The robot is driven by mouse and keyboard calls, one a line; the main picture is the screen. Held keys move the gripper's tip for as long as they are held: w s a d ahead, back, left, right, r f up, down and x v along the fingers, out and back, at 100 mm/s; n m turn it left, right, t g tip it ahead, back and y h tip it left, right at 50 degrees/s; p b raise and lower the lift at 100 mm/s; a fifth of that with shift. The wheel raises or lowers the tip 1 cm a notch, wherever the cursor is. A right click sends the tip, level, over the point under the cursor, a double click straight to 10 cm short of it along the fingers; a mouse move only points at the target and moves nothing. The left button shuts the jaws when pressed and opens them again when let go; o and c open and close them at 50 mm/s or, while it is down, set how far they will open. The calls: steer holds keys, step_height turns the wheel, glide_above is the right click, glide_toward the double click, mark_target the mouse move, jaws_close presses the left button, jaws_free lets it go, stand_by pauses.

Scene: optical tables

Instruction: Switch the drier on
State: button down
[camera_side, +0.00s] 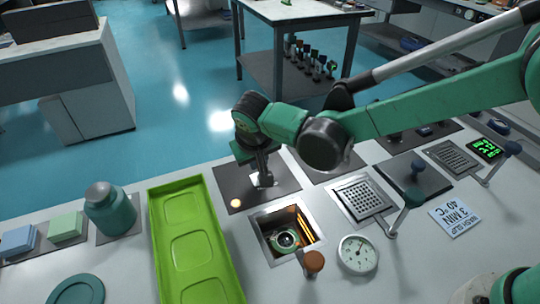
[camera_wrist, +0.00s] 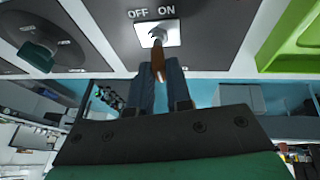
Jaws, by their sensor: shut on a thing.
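A toggle switch (camera_wrist: 158,33) on a pale plate stands on a dark panel (camera_side: 226,188), with OFF and ON printed beside it in the wrist view. Its brown-red lever (camera_wrist: 157,58) runs between the fingertips of my gripper (camera_wrist: 160,75). My gripper (camera_side: 262,168) is shut on the lever, pointing down at the panel in the side view. My fingers hide part of the lever, and I cannot tell which way it leans. A square well (camera_side: 262,219) beside the panel has orange glowing bars and a round object inside.
A green tray (camera_side: 198,240) lies left of the well. A lever with an orange-brown knob (camera_side: 314,262) and a round dial (camera_side: 358,254) stand at its front right.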

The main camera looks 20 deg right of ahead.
steer(key=shift+a+f+n+h, duration=0.2)
steer(key=shift+a+h, duration=0.2)
steer(key=shift+h, duration=0.5)
steer(key=shift+a+f+n+h, duration=0.15)
steer(key=shift+a+h, duration=0.25)
steer(key=shift+h, duration=0.5)
steer(key=c, duration=0.8)
jaws_free()
steer(key=v, duration=0.5)
steer(key=shift+s+a+r, duration=0.15)
steer(key=shift+a+r, duration=0.05)
steer(key=shift+r, duration=0.1)
